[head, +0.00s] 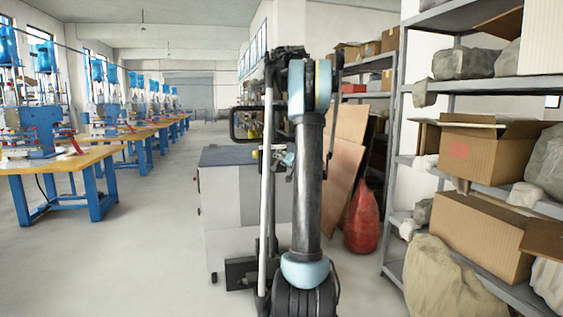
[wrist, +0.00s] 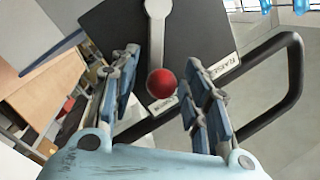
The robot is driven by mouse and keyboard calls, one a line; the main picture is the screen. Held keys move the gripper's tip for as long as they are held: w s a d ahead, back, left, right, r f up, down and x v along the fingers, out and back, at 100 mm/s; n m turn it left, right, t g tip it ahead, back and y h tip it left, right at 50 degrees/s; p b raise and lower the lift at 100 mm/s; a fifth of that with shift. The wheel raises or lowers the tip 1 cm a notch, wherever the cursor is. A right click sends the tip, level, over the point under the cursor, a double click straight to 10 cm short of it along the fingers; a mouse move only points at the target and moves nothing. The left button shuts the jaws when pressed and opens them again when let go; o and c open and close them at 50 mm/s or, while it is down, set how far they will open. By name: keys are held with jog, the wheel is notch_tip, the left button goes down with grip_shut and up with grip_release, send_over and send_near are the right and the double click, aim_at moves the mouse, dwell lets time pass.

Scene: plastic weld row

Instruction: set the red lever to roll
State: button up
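In the wrist view, the lever (wrist: 156,40) is a pale grey bar on a dark panel, with a red ball knob (wrist: 161,83) at its near end. White labels sit on the panel: one (wrist: 222,68) right of the knob, one (wrist: 163,104) just below it, partly covered. Their text is too small to read surely. My gripper (wrist: 162,57) is open, with its blue-padded fingers on either side of the knob and visible gaps to both. In the head view my arm stands in front of the grey machine (head: 228,205), and the red knob cannot be made out.
A black handle loop (wrist: 296,70) curves beside the panel on the right in the wrist view. In the head view, shelves (head: 395,150) with boxes stand right, a red sack (head: 362,222) stands behind my arm, and workbenches (head: 60,160) line the left. Floor between is clear.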

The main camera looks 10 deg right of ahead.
grip_shut()
jog(key=shift+a+r, duration=0.15)
jog(key=shift+a, duration=0.05)
jog(key=shift+a+r+n+g+h, duration=0.15)
jog(key=shift+a+n+g, duration=0.1)
jog(key=shift+a+n, duration=0.55)
jog(key=shift+a+r+n+g+h, duration=0.2)
jog(key=shift+a+n, duration=0.25)
jog(key=shift+n, duration=0.6)
jog(key=shift+a+r+n+g+h, duration=0.15)
jog(key=shift+a+n+g, duration=0.1)
jog(key=shift+a+n, duration=0.55)
jog(key=shift+d+n, duration=0.15)
jog(key=shift+n, duration=0.1)
